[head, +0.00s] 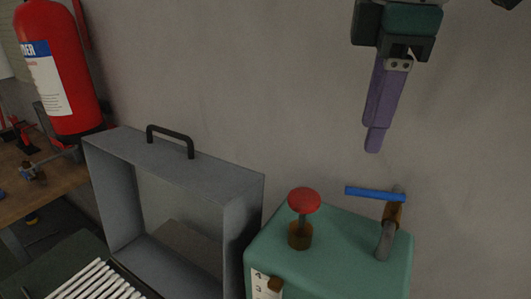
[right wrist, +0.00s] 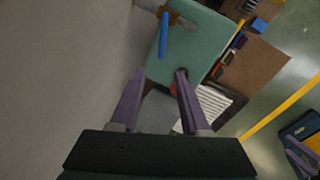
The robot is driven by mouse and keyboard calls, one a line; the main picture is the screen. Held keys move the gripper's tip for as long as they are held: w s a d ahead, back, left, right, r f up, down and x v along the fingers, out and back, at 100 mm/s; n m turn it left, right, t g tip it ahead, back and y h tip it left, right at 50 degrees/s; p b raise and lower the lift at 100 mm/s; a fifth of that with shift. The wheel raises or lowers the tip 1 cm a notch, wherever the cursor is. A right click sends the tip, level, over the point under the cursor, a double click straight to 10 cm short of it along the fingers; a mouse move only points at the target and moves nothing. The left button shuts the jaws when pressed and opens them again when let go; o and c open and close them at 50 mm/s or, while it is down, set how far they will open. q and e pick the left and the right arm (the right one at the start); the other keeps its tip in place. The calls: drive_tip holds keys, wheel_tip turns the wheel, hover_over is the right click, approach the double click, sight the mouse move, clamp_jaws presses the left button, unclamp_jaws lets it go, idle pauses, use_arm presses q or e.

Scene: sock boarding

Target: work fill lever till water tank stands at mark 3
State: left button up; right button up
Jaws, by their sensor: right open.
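The green water tank (head: 335,255) stands at the lower right of the head view and also shows in the right wrist view (right wrist: 190,45). The blue fill lever (head: 375,194) sticks out leftward from a post on its top; it shows in the right wrist view too (right wrist: 163,35). A white scale (head: 260,284) with small digits and a brown pointer is on the tank's front, cut off by the frame; its reading is unclear. My right gripper (head: 373,148) is open and empty above the lever, apart from it. What looks like my left gripper (right wrist: 303,155) shows partly in the right wrist view.
A red knob (head: 304,200) rises from the tank top beside the lever. A grey open case (head: 205,180) with a black handle stands left of the tank. A tray of white sticks (head: 90,283) lies in front. A red extinguisher (head: 55,70) stands far left; a bare wall is behind.

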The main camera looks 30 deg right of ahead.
sight(359, 189)
drive_tip(key=f, duration=0.3)
drive_tip(key=d+f, duration=0.1)
drive_tip(key=f, duration=0.2)
drive_tip(key=w+f, duration=0.1)
drive_tip(key=f, duration=0.2)
drive_tip(key=shift+d+f+p, duration=0.25)
drive_tip(key=shift+f+p, duration=0.15)
clamp_jaws()
drive_tip(key=shift+r, duration=0.1)
idle(0.9)
